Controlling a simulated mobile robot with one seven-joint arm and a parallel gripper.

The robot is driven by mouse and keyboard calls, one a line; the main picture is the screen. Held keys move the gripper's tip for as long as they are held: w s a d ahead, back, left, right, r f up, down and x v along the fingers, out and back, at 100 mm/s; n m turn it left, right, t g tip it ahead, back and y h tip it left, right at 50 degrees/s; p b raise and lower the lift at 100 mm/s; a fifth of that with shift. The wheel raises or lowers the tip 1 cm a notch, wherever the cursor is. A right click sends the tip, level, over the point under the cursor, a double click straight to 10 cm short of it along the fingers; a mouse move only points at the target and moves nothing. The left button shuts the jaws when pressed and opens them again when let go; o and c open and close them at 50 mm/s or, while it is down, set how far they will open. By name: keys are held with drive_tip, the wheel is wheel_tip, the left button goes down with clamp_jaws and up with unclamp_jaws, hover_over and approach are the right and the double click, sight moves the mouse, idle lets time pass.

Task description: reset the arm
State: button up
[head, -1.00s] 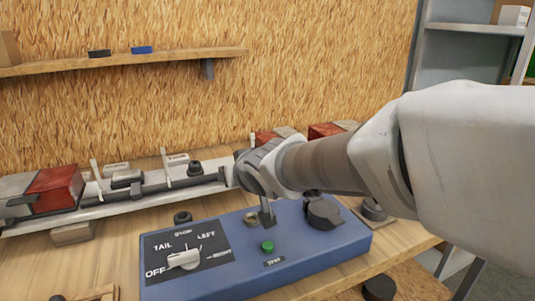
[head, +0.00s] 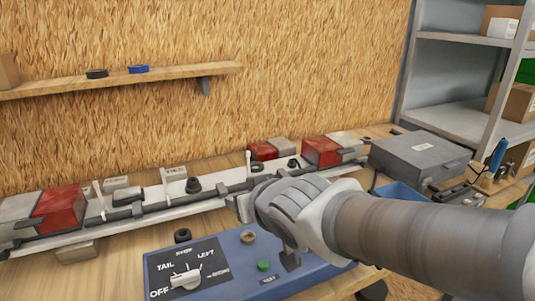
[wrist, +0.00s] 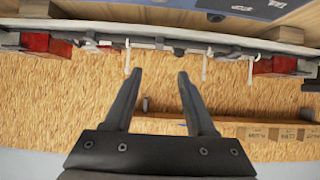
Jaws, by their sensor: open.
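My gripper (wrist: 156,75) is open and empty in the wrist view, its two dark fingers apart with only the wall and shelf behind them. In the head view my gripper (head: 240,207) reaches in from the right, over the back edge of the blue control box and in front of the long rail. Its fingers are partly hidden there by the hand. The blue control box (head: 215,283) carries a white rotary knob (head: 186,278) and a green button (head: 264,265). The knob's pointer setting is hard to read.
The light trailer bar (head: 155,211) with red lamps (head: 60,208) runs along the bench back. A grey case (head: 415,158) stands right, near a metal shelf (head: 460,117). A wall shelf (head: 160,79) hangs above left. Open air lies between bar and wall shelf.

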drive_tip(key=s+d+r+m+g+h+p, duration=0.1)
drive_tip(key=s+d+r+m+h+p, duration=0.2)
drive_tip(key=d, duration=0.4)
drive_tip(key=s+d+r+m+g+h+p, duration=0.1)
drive_tip(key=s+d+r+h+p, duration=0.15)
drive_tip(key=d+p, duration=0.35)
drive_tip(key=s+d+r+m+g+p, duration=0.1)
drive_tip(key=s+d+r+g+p, duration=0.1)
drive_tip(key=s+d, duration=0.4)
drive_tip(key=s+g, duration=0.1)
drive_tip(key=s, duration=0.2)
drive_tip(key=shift+s+p, duration=0.2)
drive_tip(key=shift+p, duration=0.1)
drive_tip(key=shift+d+r, duration=0.1)
